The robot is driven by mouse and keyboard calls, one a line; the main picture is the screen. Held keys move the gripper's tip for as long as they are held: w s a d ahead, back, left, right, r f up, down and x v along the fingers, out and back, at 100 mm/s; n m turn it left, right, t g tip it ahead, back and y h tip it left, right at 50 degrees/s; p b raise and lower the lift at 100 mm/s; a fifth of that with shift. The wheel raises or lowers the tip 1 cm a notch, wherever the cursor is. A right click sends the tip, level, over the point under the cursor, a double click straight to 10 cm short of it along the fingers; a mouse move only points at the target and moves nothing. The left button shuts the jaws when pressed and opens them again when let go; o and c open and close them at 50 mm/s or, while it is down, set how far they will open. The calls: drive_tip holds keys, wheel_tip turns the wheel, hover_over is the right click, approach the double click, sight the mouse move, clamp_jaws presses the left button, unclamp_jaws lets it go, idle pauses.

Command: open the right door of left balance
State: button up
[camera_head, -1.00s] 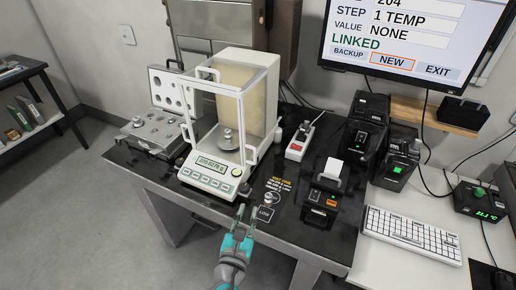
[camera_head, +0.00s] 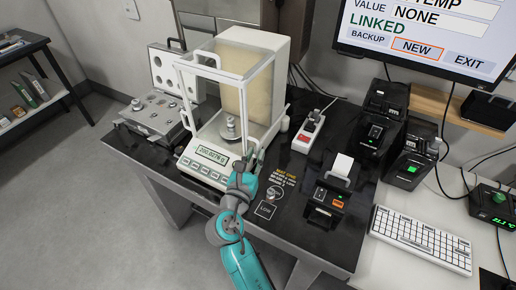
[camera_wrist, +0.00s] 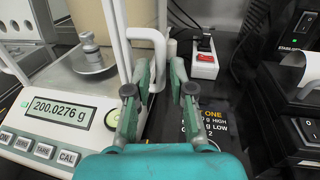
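The left balance (camera_head: 205,168) is white with glass walls and stands on the dark table, its display reading 200.0276 g in the wrist view (camera_wrist: 60,110). A metal weight (camera_head: 231,128) sits on its pan. The right door is the glass on its right side and looks shut. Its white loop handle (camera_wrist: 158,45) is near the front corner. My gripper (camera_head: 246,165) is at the balance's front right corner. In the wrist view, my gripper (camera_wrist: 163,70) has its fingers apart, with the handle just ahead, near the left finger. Contact cannot be told.
A weight case (camera_head: 150,118) stands open left of the balance. To the right are a red-switched power strip (camera_head: 309,132), a small printer (camera_head: 327,200) and black devices (camera_head: 378,120). A keyboard (camera_head: 420,240) lies further right.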

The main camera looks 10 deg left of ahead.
sight(257, 151)
drive_tip(key=shift+w+d, duration=0.15)
drive_tip(key=shift+w, duration=0.65)
drive_tip(key=shift+w+d, duration=0.1)
drive_tip(key=shift+w, duration=0.65)
clamp_jaws()
